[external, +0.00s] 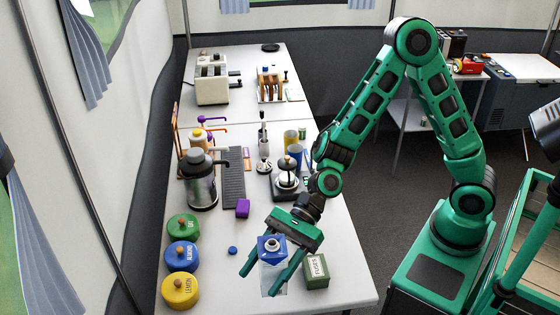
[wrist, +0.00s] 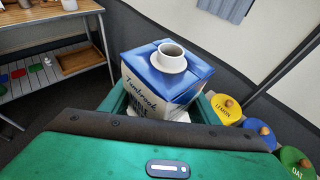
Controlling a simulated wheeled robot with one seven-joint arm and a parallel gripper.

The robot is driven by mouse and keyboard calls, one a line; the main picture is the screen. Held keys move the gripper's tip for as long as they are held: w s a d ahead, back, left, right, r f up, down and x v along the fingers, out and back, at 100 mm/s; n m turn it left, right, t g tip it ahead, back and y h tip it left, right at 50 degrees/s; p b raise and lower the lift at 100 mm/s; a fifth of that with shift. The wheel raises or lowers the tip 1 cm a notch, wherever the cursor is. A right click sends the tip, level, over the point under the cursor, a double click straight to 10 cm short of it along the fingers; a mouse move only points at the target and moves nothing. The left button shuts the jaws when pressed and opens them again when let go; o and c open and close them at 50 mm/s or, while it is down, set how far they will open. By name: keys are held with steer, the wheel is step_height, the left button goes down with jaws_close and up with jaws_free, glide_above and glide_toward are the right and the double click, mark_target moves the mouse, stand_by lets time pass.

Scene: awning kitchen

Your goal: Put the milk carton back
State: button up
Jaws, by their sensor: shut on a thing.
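The milk carton (external: 272,247) has a blue top and a white body with dark lettering. It is near the front end of the white table, and I cannot tell whether its base touches the tabletop. My gripper (external: 258,281) is shut on it, with one green finger on each side. In the wrist view the carton (wrist: 162,82) is upright between the fingers, with an uncapped white spout on top; its lower part is hidden by my gripper. A small blue disc (external: 232,250), perhaps a cap, lies on the table left of the carton.
A green box (external: 316,272) stands close to the carton's right. Green (external: 183,227), blue (external: 181,256) and yellow (external: 180,290) lidded canisters line the left edge. A shelf (wrist: 55,60) is behind, in the wrist view.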

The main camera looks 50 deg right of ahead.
steer(key=shift+w+d+f, duration=0.85)
steer(key=shift+w+f, duration=0.85)
steer(key=shift+f, duration=0.1)
steer(key=shift+w+d+f, duration=0.8)
steer(key=shift+w+f, duration=0.85)
steer(key=shift+f, duration=0.15)
steer(key=shift+w+d+f, duration=0.85)
steer(key=shift+w+f, duration=0.85)
steer(key=shift+f, duration=0.1)
steer(key=shift+f, duration=0.1)
steer(key=o, duration=1.1)
steer(key=shift+o, duration=0.2)
steer(key=v, duration=1.2)
